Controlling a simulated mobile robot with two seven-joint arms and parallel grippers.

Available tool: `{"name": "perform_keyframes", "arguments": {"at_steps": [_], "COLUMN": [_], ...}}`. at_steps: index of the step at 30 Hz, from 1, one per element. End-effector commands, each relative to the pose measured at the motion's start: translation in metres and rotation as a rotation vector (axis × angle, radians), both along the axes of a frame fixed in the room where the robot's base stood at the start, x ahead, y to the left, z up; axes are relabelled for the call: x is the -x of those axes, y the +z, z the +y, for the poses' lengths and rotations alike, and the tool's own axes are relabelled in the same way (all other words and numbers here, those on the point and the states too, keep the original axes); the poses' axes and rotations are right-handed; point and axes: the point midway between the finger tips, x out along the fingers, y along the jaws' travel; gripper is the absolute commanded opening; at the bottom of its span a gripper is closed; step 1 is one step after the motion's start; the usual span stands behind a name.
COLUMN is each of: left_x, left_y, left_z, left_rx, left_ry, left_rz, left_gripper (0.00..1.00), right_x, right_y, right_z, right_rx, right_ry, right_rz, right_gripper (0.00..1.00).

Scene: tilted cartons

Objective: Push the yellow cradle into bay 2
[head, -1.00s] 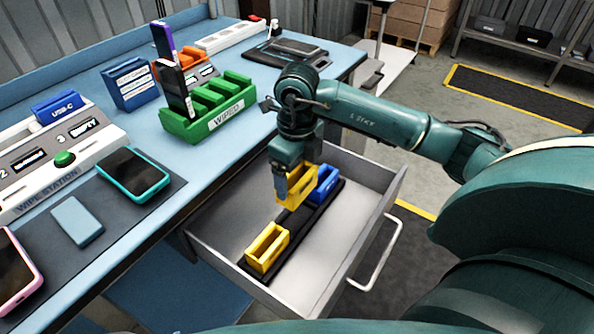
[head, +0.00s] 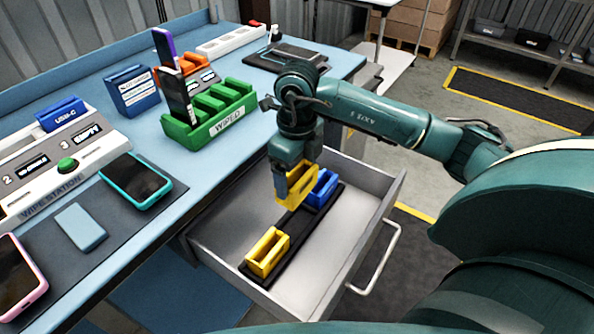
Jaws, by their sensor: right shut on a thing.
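A yellow cradle (head: 302,186) is in my right gripper (head: 290,180), which is shut on it above the open drawer. A second yellow cradle (head: 267,251) stands at the near end of a dark strip in the drawer, and a blue cradle (head: 323,187) stands toward its far end. The white wipe station (head: 40,180) is on the table at the left, with labels for 2 and 3 and a green button. The label at 3 reads empty. A blue USB-C cradle (head: 61,113) sits in the station's back. My left gripper is out of view.
The open drawer (head: 340,240) juts from the blue table. A teal phone (head: 136,181), a pink phone (head: 15,278) and a pale blue block (head: 80,227) lie on the grey mat.

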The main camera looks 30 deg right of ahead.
Motion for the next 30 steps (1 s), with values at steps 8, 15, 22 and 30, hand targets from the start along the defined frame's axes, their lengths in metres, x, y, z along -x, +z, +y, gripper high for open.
{"name": "perform_keyframes", "arguments": {"at_steps": [8,15,22,30], "left_x": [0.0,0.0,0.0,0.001], "left_y": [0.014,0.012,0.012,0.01], "left_z": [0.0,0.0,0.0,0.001], "left_rx": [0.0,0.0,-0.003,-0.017], "left_ry": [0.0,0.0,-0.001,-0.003], "left_rz": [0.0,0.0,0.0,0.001], "left_gripper": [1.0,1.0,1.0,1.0], "right_x": [0.0,0.0,0.002,0.011], "right_y": [0.02,0.02,0.021,0.025], "right_z": [0.0,0.0,0.006,0.027], "right_rx": [0.001,0.001,0.0,0.0], "right_ry": [0.0,0.001,0.192,0.925], "right_rz": [0.0,0.0,-0.003,-0.007], "right_gripper": [0.6,0.6,0.6,0.6]}}
